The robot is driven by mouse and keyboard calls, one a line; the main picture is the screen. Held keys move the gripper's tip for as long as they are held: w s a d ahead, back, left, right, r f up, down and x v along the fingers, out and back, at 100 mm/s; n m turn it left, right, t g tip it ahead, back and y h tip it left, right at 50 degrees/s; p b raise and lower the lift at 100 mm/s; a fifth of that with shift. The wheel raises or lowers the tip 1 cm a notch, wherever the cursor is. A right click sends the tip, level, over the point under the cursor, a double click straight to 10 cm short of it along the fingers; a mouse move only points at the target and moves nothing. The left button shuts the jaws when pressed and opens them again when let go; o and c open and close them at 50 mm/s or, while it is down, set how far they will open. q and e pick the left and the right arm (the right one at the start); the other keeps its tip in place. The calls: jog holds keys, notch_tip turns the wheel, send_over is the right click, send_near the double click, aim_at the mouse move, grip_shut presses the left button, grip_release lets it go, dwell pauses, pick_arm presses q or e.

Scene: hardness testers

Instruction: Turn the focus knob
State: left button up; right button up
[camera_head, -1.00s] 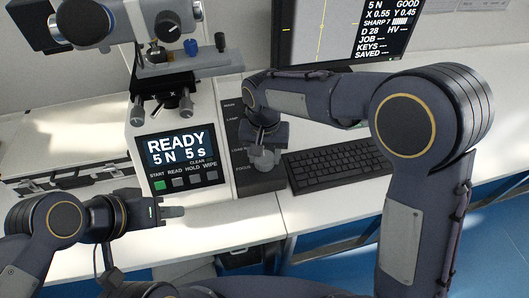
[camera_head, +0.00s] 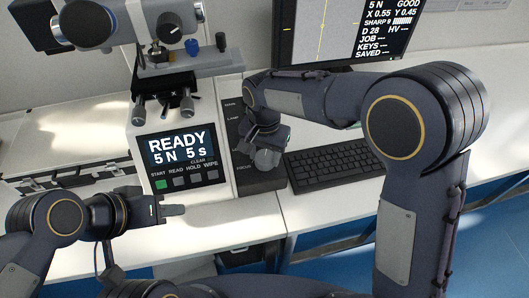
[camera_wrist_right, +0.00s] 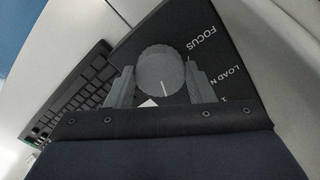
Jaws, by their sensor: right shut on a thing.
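The focus knob (camera_wrist_right: 161,72) is a round grey ribbed knob with a white index line, on a dark panel lettered FOCUS. In the right wrist view my right gripper (camera_wrist_right: 162,80) has a finger on each side of the knob and is shut on it. In the head view my right gripper (camera_head: 262,155) covers the lower part of the dark control panel (camera_head: 245,183) and the knob is hidden behind it. My left gripper (camera_head: 172,210) is in front of the tester's button row. Its fingers show edge-on, so its opening is unclear.
The hardness tester's screen (camera_head: 182,147) reads READY, 5 N, 5 s. A black keyboard (camera_head: 335,163) lies right of my right gripper, below a monitor (camera_head: 335,28). A silver case (camera_head: 75,155) is at the left. The white bench front (camera_head: 225,235) is mostly clear.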

aim_at(265, 157)
jog(key=o, duration=1)
jog(key=shift+r, duration=3.95)
